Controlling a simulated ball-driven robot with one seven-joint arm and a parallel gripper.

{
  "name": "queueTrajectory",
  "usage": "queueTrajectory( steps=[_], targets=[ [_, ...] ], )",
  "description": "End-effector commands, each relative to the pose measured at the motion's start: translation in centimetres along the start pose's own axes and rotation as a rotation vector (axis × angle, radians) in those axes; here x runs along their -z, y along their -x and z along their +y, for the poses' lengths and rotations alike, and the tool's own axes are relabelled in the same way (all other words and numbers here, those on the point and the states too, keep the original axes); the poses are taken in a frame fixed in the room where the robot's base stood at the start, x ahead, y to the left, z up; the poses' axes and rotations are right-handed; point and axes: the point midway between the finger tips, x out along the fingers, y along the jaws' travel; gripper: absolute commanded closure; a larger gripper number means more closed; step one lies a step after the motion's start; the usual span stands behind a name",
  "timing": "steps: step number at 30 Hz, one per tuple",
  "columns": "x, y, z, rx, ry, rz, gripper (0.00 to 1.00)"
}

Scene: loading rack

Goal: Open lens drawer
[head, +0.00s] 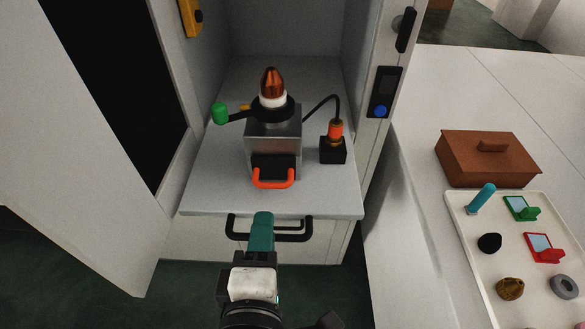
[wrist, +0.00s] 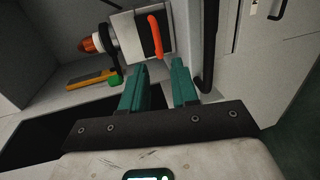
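A grey metal box (head: 273,130) stands on the rack shelf, with an orange U-shaped handle (head: 273,183) at the front of a dark slot. I take this handled part as the lens drawer, and it looks pushed in. My gripper (head: 263,218) has teal fingers and is in front of the shelf edge, below the handle in the head view. In the wrist view my gripper (wrist: 160,78) is open and empty. The orange handle (wrist: 156,37) shows there beyond the gap between the fingertips, apart from them.
A black bar handle (head: 292,236) on the cabinet front is close to my fingers. A green-knobbed lever (head: 220,113) sticks out left of the box. A cabled black block (head: 333,150) stands right. The white tray (head: 458,212) and brown box (head: 487,165) are farther right.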

Motion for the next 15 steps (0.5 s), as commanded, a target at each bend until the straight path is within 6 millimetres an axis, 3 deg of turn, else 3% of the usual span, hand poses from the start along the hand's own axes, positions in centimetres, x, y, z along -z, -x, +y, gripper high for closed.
queueTrajectory(
  steps=[5, 15],
  targets=[
    [0.1, -1.2, 0.1, -0.004, 0.005, 0.000, 0.71],
    [0.0, -7.1, 0.1, 0.000, 0.002, -0.003, 0.71]
  ],
)
